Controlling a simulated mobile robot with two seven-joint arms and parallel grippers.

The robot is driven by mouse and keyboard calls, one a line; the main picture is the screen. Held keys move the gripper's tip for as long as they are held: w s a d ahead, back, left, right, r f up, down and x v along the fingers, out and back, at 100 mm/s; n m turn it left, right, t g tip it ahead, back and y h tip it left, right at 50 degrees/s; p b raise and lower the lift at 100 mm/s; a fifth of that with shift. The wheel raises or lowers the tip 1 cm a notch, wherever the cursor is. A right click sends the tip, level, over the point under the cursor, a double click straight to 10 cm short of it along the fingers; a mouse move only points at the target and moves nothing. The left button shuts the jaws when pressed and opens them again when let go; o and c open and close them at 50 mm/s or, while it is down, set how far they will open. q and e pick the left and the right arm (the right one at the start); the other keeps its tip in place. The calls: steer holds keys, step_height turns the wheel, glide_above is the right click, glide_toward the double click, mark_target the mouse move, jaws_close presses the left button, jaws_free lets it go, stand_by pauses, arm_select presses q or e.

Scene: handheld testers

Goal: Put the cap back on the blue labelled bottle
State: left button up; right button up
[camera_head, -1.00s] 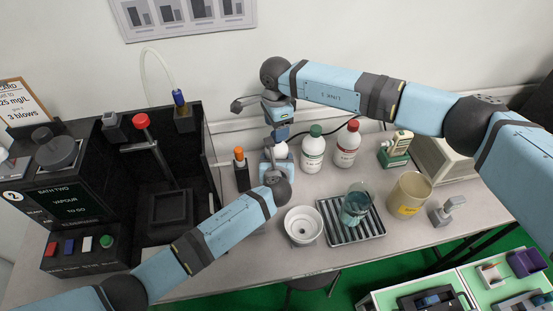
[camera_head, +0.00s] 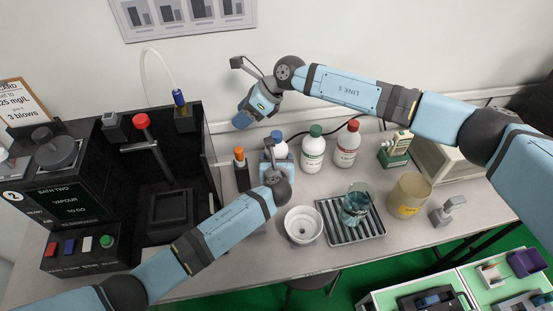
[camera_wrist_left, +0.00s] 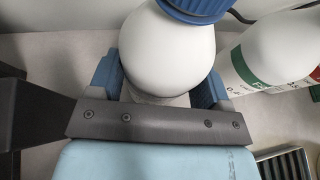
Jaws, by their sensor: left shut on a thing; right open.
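The white bottle (camera_head: 280,151) stands on the bench, with a blue ribbed cap (camera_head: 276,136) on its top. In the left wrist view, the bottle (camera_wrist_left: 168,52) fills the space between my fingers and the cap (camera_wrist_left: 198,8) sits on it, cut off by the top edge. My left gripper (camera_head: 277,158) is shut around the bottle's body; its fingers also show in the wrist view (camera_wrist_left: 160,82). The label is hidden by the gripper. My right gripper (camera_head: 242,120) is open and empty, above and to the left of the bottle, apart from the cap.
A green-capped bottle (camera_head: 313,152) and a red-capped bottle (camera_head: 347,146) stand close on the right. An orange-topped dark bottle (camera_head: 240,165) stands on the left, beside the black apparatus (camera_head: 66,205). A white bowl (camera_head: 303,225) and a ribbed tray (camera_head: 370,232) with a beaker (camera_head: 356,203) lie in front.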

steer(key=s+a+r+m+t+y, duration=0.1)
steer(key=a+r+m+t+y, duration=0.2)
steer(key=a+r+t, duration=0.5)
steer(key=a+r+m+t+y, duration=0.1)
steer(key=a+r+m+y, duration=0.3)
steer(key=r, duration=0.7)
steer(key=d+f+m+g+h, duration=0.2)
steer(key=d+f+m+h, duration=0.3)
steer(key=d+f+m, duration=0.1)
steer(key=w+d+f+m+g+h, duration=0.1)
steer(key=d+f+m+g+h, duration=0.2)
steer(key=d+f+m+h, duration=0.2)
steer(key=w+d+f+m+g+h, duration=0.1)
steer(key=d+f+m+g+h, duration=0.2)
steer(key=d+f+m+h, duration=0.2)
steer(key=shift+w+d+f+m+h, duration=0.1)
steer(key=shift+d+f+m+h, duration=0.1)
steer(key=shift+d+f+m, duration=0.65)
steer(key=shift+w+d+f+m+h, duration=0.15)
steer(key=shift+d+f+m, duration=0.35)
steer(key=shift+d+m, duration=0.5)
steer(key=shift+s+d+m+g, duration=0.2)
steer(key=shift+d+m+g, duration=0.1)
steer(key=shift+m, duration=0.05)
steer(key=shift+f, duration=0.1)
